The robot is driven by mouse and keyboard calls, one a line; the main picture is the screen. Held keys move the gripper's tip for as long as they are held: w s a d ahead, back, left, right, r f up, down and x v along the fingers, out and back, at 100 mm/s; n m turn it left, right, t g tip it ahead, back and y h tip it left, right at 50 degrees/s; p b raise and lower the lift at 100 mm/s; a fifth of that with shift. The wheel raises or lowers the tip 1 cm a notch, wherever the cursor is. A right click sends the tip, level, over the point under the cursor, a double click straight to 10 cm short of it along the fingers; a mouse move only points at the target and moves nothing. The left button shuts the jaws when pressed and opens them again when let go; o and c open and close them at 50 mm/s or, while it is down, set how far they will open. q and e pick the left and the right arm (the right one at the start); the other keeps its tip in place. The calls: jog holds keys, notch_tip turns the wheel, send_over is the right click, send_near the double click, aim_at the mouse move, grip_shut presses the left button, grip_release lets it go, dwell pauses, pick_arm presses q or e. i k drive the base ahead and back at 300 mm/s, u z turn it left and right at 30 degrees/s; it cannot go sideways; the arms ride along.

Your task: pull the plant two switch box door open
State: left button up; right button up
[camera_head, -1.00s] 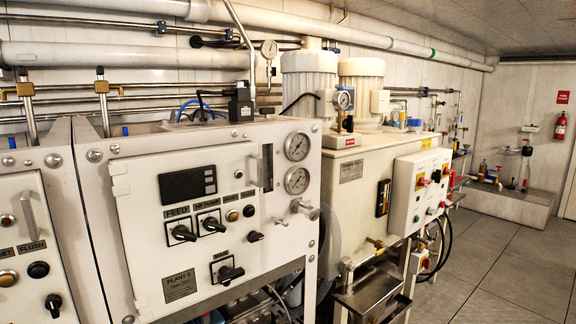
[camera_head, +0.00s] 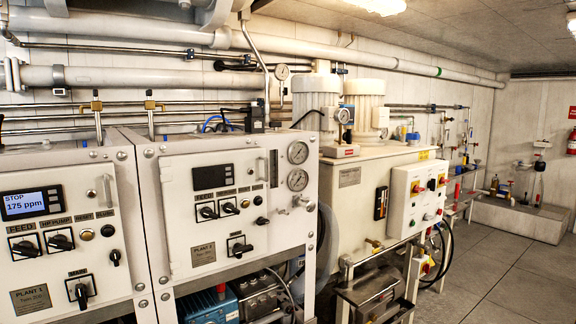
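A white switch box (camera_head: 418,190) with red-and-yellow switches and small coloured buttons is fixed to the front of the cream tank housing on the right. Its front looks shut. To its left is the Plant 2 control panel (camera_head: 220,180), with a dark display (camera_head: 213,176), black rotary knobs and a plate (camera_head: 203,254) reading PLANT 2. I cannot tell from a label whether the switch box belongs to Plant 2. Neither of my grippers is in view.
The Plant 1 panel (camera_head: 62,240) stands at the left, its lit display (camera_head: 31,203) reading STOP 175 ppm. Two gauges (camera_head: 298,167) sit right of the Plant 2 panel. A metal tray (camera_head: 368,296) juts out below the tank. Grey floor (camera_head: 505,275) is clear on the right.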

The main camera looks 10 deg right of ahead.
aim_at(198, 246)
jog(key=u, duration=0.15)
jog(key=i, duration=0.85)
jog(key=z, duration=0.05)
